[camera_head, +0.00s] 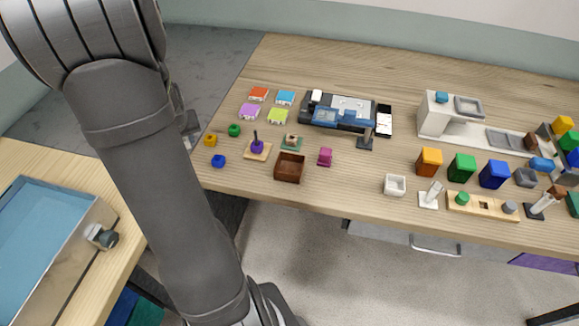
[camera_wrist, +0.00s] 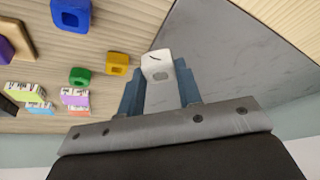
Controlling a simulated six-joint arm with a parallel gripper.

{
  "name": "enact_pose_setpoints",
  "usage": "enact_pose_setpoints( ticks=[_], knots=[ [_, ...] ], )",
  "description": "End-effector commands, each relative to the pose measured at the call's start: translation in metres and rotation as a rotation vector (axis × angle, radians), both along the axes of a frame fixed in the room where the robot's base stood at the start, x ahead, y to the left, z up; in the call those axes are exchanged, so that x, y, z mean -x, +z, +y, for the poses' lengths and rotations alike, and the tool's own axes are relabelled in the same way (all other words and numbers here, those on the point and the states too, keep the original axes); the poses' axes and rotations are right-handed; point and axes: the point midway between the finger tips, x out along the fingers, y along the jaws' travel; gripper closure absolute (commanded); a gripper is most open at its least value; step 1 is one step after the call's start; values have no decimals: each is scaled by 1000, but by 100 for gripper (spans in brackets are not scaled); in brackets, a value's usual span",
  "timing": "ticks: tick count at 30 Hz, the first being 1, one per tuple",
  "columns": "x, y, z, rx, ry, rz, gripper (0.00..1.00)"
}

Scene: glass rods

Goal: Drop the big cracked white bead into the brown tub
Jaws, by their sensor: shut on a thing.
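A white bead (camera_wrist: 157,62) with a dark crack line and a hole in its face is held between the two blue-grey fingers of my gripper (camera_wrist: 159,82) in the wrist view. The gripper is shut on it, over the table's edge with grey floor beyond. The brown tub (camera_head: 289,166) is an open, square, dark-brown box on the table in the head view, to the right of my arm. The tub does not show in the wrist view. In the head view my arm hides most of the gripper, and the bead cannot be made out.
Loose yellow (camera_head: 210,139), green (camera_head: 234,130) and blue (camera_head: 218,161) beads lie left of a peg stand (camera_head: 257,149) with a purple piece. A white open box (camera_head: 395,185) stands farther right. Bare table lies between them.

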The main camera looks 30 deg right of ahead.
Motion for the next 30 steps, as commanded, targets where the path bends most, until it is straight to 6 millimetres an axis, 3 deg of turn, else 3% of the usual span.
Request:
enact_pose_setpoints(
  ticks=[1,3,12,17,24,30],
  knots=[
    [6,7,-23,0,-40,-4,90],
    [14,14,-49,0,-84,-3,90],
    [62,43,-143,1,-256,-3,90],
    [90,53,-178,1,-336,-2,90],
    [152,49,-219,1,-529,0,90],
    [190,48,-237,1,-644,-1,90]
  ],
)
